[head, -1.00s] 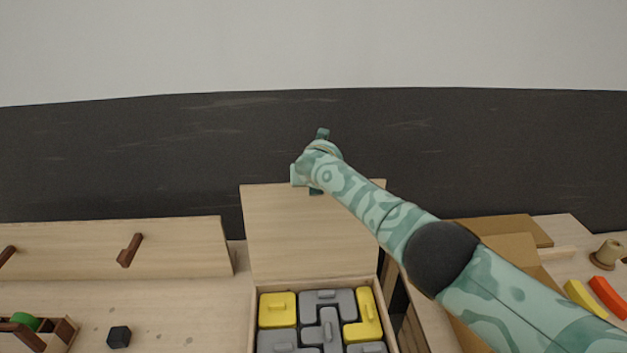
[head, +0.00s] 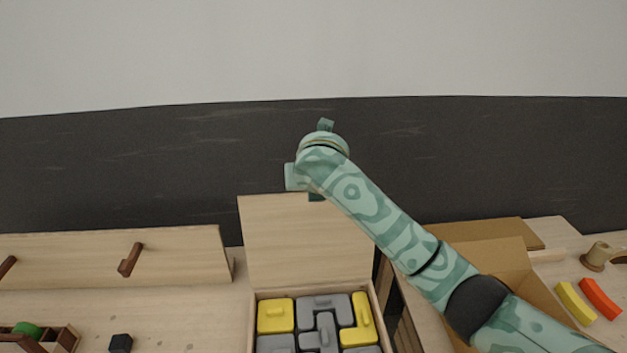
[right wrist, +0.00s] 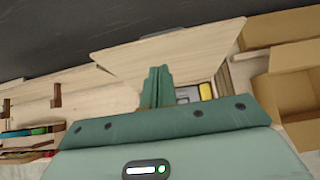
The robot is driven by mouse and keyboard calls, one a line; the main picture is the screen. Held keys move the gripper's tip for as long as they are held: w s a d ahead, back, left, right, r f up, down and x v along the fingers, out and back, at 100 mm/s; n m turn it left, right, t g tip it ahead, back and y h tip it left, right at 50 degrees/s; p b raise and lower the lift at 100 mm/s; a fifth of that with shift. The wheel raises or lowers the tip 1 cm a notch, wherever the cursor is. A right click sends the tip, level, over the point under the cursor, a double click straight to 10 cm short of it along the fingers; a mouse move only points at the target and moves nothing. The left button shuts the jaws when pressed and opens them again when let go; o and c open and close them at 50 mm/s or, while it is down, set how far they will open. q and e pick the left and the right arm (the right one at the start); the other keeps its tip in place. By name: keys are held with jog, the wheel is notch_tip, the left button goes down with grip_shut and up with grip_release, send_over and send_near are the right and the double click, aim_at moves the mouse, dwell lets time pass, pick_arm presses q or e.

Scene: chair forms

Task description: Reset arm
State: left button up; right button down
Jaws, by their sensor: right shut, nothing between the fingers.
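My right arm (head: 365,205) reaches in from the lower right in the head view, and its wrist stands above the raised lid of a wooden box (head: 300,235). The wrist mostly hides the gripper there. In the right wrist view my right gripper (right wrist: 158,72) is shut, its green fingers together with nothing between them. The lid panel (right wrist: 190,50) shows behind the fingers, and I cannot tell the gap. My left gripper is in neither view.
The box holds yellow (head: 275,315) and grey (head: 325,303) blocks. An open cardboard box (head: 495,270) stands right of it, under my arm. A pegged wooden rack (head: 110,258), a black cube (head: 120,343) and a tray with a green piece (head: 28,329) lie left. Yellow and red curved pieces (head: 600,298) lie far right.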

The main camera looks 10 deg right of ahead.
jog(key=s+d+f+m, duration=0.4)
jog(key=s+f+m, duration=0.3)
jog(key=s+d+f+m, duration=0.4)
jog(key=s+f+m, duration=0.3)
jog(key=s+d+f+m+g+h, duration=0.1)
jog(key=s+d+f+m+h, duration=0.1)
jog(key=s+d+m, duration=0.7)
jog(key=s+d+f+m+g+h, duration=0.1)
jog(key=s+d+f+m+h, duration=0.15)
jog(key=s+d+m, duration=0.65)
jog(key=s+a+f+n+g+y+b, duration=0.15)
jog(key=f+b, duration=0.35)
jog(key=f, duration=0.9)
jog(key=s+a+f+g+y+b, duration=0.1)
jog(key=s+a+f+b, duration=0.3)
jog(key=f, duration=1)
jog(key=s+a+f+n+g+y+b, duration=0.15)
jog(key=f+b, duration=0.55)
jog(key=f, duration=0.8)
jog(key=s+f+m+g+b, duration=0.1)
jog(key=s+f+b, duration=0.4)
jog(key=s+f, duration=0.4)
jog(key=s+f+m+g+b, duration=0.1)
jog(key=s+f+b, duration=0.4)
jog(key=s+f, duration=0.5)
notch_tip(320, 180, down, 5)
jog(key=shift+d+m, duration=0.3)
jog(key=shift+m, duration=0.4)
jog(key=shift+y, duration=0.25)
